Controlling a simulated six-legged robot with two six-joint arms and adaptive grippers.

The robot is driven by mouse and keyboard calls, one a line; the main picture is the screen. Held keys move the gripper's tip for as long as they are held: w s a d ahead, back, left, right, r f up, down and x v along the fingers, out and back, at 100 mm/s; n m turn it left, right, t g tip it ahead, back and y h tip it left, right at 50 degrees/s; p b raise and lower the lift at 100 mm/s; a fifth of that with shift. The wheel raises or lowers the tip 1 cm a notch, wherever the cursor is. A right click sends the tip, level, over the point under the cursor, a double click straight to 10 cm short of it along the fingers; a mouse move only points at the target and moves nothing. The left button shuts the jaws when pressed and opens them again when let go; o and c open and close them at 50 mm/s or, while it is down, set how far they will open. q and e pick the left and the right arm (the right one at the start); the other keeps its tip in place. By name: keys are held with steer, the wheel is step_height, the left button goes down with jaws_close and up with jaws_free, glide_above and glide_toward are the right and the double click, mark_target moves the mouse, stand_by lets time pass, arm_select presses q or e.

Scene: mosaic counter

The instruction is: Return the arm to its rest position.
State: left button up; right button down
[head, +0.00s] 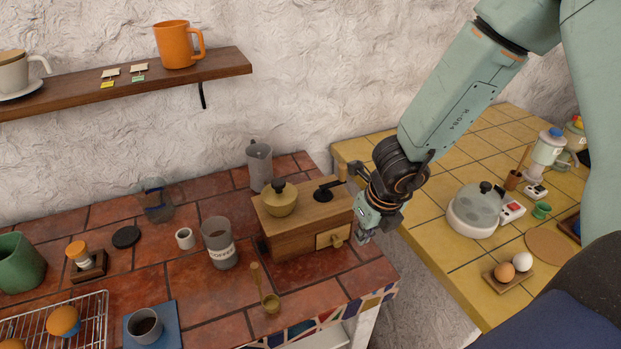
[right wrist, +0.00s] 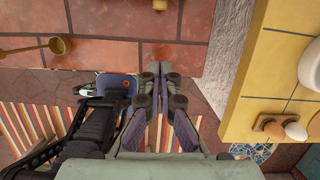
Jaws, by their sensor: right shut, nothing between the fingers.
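My right arm comes in from the upper right in the head view. My right gripper (head: 366,232) hangs at the right end of the red tiled counter (head: 345,285), close beside the wooden coffee grinder (head: 290,238). Whether it touches the grinder I cannot tell. In the right wrist view the two fingers of the gripper (right wrist: 160,75) lie together, with nothing between them, over the counter's front edge. My left gripper is in neither view.
A yellow tiled counter (head: 440,215) stands to the right across a gap, with a white cooker (head: 474,212) and eggs (head: 505,271). A shelf (head: 130,85) is above.

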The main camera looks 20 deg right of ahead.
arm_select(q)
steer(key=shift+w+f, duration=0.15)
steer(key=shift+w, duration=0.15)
arm_select(e)
steer(key=shift+w+a+f, duration=0.1)
steer(key=shift+w+f, duration=0.1)
steer(key=shift+w, duration=0.05)
